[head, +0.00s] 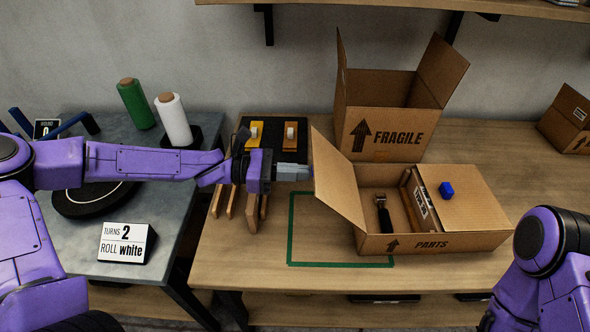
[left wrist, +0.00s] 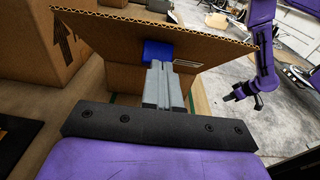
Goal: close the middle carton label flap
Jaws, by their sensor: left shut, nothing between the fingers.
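The open carton marked PARTS (head: 375,243) stands on the wooden table. Its left flap (head: 338,180) is raised and leans outward to the left. My right gripper (left wrist: 236,97) is small and dark in the left wrist view.
A taller open carton marked FRAGILE (head: 385,125) stands behind. Another carton (head: 567,120) is at the far right. A dark-handled tool (head: 383,213) lies inside the PARTS carton. Green tape (head: 290,235) marks bare table to its left. Wooden tools hang from a black rack (head: 273,130).

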